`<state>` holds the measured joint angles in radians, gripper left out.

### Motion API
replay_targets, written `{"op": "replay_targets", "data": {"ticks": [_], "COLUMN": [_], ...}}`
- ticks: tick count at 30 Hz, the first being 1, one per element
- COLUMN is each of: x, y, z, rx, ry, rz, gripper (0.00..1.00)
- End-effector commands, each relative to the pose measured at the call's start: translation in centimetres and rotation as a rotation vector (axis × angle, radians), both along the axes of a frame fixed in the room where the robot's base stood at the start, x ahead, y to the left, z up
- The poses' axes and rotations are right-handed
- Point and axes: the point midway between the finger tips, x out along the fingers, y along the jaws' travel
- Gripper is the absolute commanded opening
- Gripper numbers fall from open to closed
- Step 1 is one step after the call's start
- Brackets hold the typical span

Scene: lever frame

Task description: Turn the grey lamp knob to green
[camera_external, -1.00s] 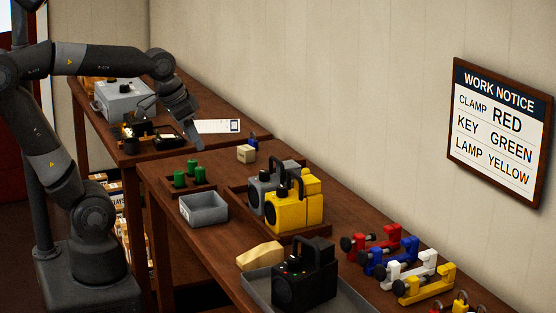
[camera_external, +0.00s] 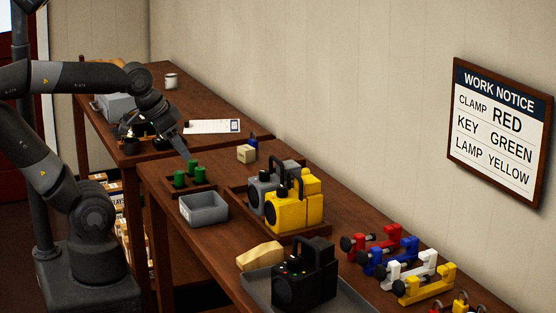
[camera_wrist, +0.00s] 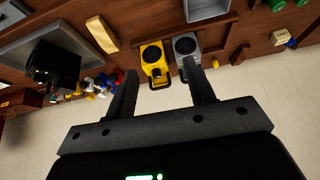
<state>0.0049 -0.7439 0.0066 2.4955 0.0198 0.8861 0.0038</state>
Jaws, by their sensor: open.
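The grey lamp (camera_external: 262,188) stands on the near bench, partly hidden behind the yellow lamp (camera_external: 305,205). Each has a round black front and a dark handle. In the wrist view the grey lamp (camera_wrist: 186,46) is just right of the yellow lamp (camera_wrist: 153,58), beyond my fingers. I cannot make out the grey lamp's knob setting or any green mark. My gripper (camera_external: 188,157) is above the bench's far end, near the green cylinders and left of the lamps, touching neither lamp. In the wrist view my gripper (camera_wrist: 160,67) is open and empty.
Green cylinders (camera_external: 196,170) and a grey bin (camera_external: 204,209) stand left of the lamps. A black device (camera_external: 304,280) sits in a tray in front. Coloured clamps (camera_external: 402,265) lie to the right. A wall notice (camera_external: 497,133) reads clamp red, key green, lamp yellow.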

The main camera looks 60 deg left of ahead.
Motion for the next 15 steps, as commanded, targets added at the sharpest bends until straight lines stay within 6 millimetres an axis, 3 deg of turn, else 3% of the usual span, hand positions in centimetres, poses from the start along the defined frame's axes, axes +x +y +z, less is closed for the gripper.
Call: {"op": "replay_targets", "data": {"ticks": [5, 9, 15], "x": [4.5, 10.6, 18.8], "y": [3.2, 6.8, 9.4], "z": [2.2, 5.5, 10.1], "rx": [0.148, 0.363, 0.688], "ry": [-0.112, -0.259, -0.446], "rz": [-0.072, -0.196, -0.442], "gripper": [0.49, 0.49, 0.49]}}
